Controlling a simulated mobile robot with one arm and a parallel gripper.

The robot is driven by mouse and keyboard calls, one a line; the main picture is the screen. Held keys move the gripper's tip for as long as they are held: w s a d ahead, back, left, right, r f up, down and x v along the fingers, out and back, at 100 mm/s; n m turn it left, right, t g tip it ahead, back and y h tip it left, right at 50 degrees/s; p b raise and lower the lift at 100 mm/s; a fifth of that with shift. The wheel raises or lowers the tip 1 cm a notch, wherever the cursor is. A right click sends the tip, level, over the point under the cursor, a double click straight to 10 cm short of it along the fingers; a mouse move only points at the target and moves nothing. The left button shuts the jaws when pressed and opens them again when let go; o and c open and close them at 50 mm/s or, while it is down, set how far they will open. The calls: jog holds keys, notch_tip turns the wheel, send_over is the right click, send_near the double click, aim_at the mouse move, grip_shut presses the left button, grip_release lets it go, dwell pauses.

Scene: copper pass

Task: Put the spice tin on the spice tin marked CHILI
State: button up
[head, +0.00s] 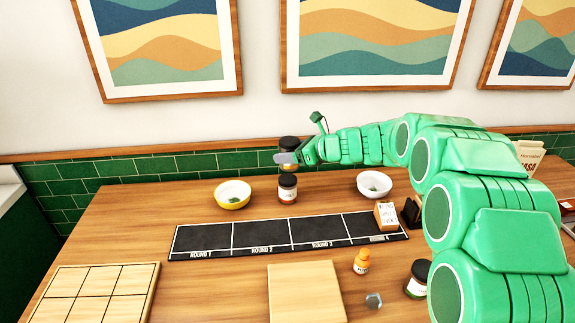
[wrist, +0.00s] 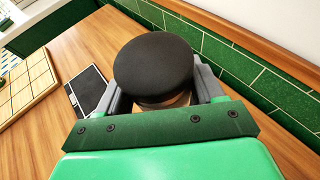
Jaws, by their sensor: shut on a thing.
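My gripper (head: 287,158) is at the back of the table, shut on a spice tin (head: 289,142) with a black lid. In the wrist view the held spice tin (wrist: 153,62) sits upright between the two grey fingers, its lid hiding most of its body. Another dark-lidded spice tin (head: 288,190) with a pale label stands on the table directly below it in the head view. I cannot read its label, nor tell whether the two tins touch.
A yellow bowl (head: 232,195) stands left of the lower tin and a white bowl (head: 374,184) right of it. A black mat (head: 262,236) lies in front. An orange bottle (head: 361,262) and another dark-lidded jar (head: 417,279) stand near the front. The green tiled wall (head: 130,168) is close behind.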

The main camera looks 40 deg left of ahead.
jog(key=shift+w+a+f, duration=0.45)
jog(key=shift+a+f, duration=0.1)
jog(key=shift+f, duration=0.25)
jog(key=shift+w+a+f, duration=0.45)
jog(key=shift+a+f, duration=0.05)
jog(key=shift+f, duration=1.75)
jog(key=shift+f, duration=0.2)
jog(key=o, duration=1.1)
jog(key=shift+o, duration=0.2)
jog(key=shift+r, duration=0.1)
jog(key=shift+w+d+r, duration=0.1)
jog(key=v, duration=1.1)
jog(key=shift+d, duration=0.35)
jog(key=shift+r, duration=0.1)
